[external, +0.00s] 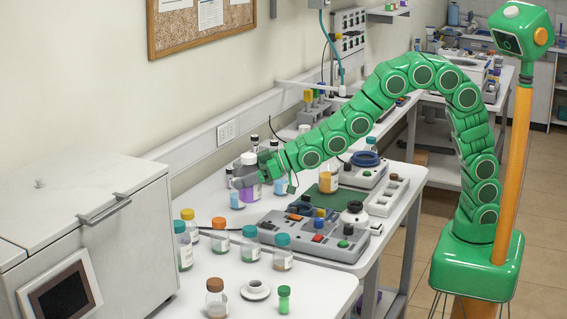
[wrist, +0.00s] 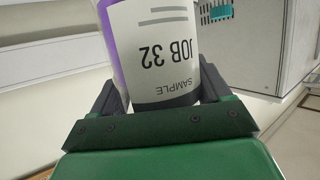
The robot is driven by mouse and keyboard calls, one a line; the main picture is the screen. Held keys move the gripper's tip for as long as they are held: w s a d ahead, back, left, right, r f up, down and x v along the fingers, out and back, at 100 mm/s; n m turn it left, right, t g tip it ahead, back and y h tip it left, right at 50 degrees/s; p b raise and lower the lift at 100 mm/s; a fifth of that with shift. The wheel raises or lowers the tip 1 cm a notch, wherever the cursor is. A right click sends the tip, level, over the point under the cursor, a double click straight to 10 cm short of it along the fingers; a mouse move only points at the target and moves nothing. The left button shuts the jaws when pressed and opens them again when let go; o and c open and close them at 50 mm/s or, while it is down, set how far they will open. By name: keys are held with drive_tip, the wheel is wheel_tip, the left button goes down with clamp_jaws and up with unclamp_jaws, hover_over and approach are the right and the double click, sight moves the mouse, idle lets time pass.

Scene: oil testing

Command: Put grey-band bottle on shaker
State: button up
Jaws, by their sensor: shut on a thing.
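In the wrist view the fingers (wrist: 160,92) clasp the bottle (wrist: 168,50) from both sides. Its white label reads "SAMPLE JOB 32" upside down, with a dark grey band at the label's edge near the gripper. I cannot tell for sure which device is the shaker. A grey device with coloured buttons (external: 309,236) stands on the bench, and a smaller device with a blue ring (external: 364,159) stands farther back.
An amber jar (external: 328,178) stands by a green mat. Several capped bottles, including an orange-capped one (external: 250,244), stand in front. A white box with a lid handle (external: 90,235) fills the near left.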

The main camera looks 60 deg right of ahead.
drive_tip(key=s+a+n+g+y, duration=0.3)
drive_tip(key=s+a+n+g, duration=0.1)
drive_tip(key=s+a, duration=1)
drive_tip(key=s+a+n+g+y, duration=0.3)
drive_tip(key=s+a, duration=1)
drive_tip(key=s, duration=0.4)
drive_tip(key=shift+w+a+f, duration=1.15)
drive_tip(key=shift+a+f, duration=0.8)
drive_tip(key=shift+f, duration=0.2)
drive_tip(key=shift+w+a+f, duration=1.15)
drive_tip(key=shift+a+f, duration=0.8)
drive_tip(key=shift+f, duration=0.15)
drive_tip(key=shift+w+a+f, duration=1.15)
drive_tip(key=shift+a+f, duration=0.8)
drive_tip(key=shift+f, duration=0.2)
drive_tip(key=shift+f, duration=0.1)
drive_tip(key=o, duration=1.3)
drive_tip(key=shift+o, duration=0.2)
